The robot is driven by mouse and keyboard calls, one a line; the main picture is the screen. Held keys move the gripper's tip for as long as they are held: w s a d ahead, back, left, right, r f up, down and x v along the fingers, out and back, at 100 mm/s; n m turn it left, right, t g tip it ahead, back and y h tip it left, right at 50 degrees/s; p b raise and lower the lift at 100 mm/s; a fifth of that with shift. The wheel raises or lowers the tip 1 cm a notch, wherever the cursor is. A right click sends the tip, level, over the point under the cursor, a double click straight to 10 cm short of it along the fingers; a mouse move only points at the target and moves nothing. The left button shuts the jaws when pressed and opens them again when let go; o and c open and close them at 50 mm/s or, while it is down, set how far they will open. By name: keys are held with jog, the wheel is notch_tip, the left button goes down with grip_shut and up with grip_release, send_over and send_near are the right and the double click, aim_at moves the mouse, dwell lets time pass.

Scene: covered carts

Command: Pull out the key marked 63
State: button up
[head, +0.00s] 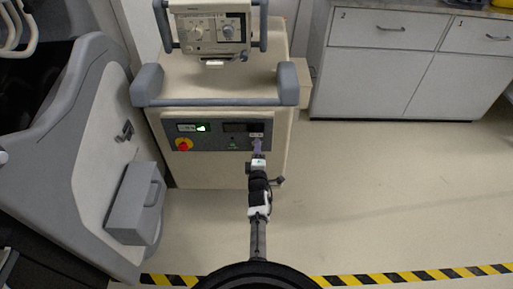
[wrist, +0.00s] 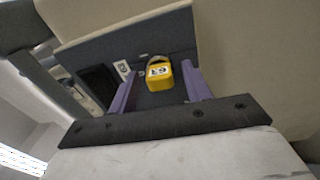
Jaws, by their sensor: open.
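A yellow key tag (wrist: 159,77) with a white label shows in the wrist view against the dark panel (wrist: 120,50) of the machine. Its dark digits are tilted and small, and look like 63 turned over. A tan loop shows at its panel end. My gripper (wrist: 158,82) is open, one purple finger on each side of the tag with gaps between. I cannot tell how deep the tag sits between the fingers. In the head view my gripper (head: 257,146) is at the right part of the panel and hides the key.
The panel (head: 217,141) has a red knob (head: 183,144) on a yellow base and a green-lit display (head: 201,128). A grey handlebar (head: 218,101) runs above it. A grey machine (head: 85,160) stands left. Floor (head: 385,180) at right is clear, before white cabinets (head: 400,65).

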dwell(0.3)
grip_shut()
jog(key=shift+s, duration=0.1)
jog(key=shift+s+d+f, duration=0.1)
jog(key=shift+s+f, duration=0.05)
jog(key=shift+s, duration=2.75)
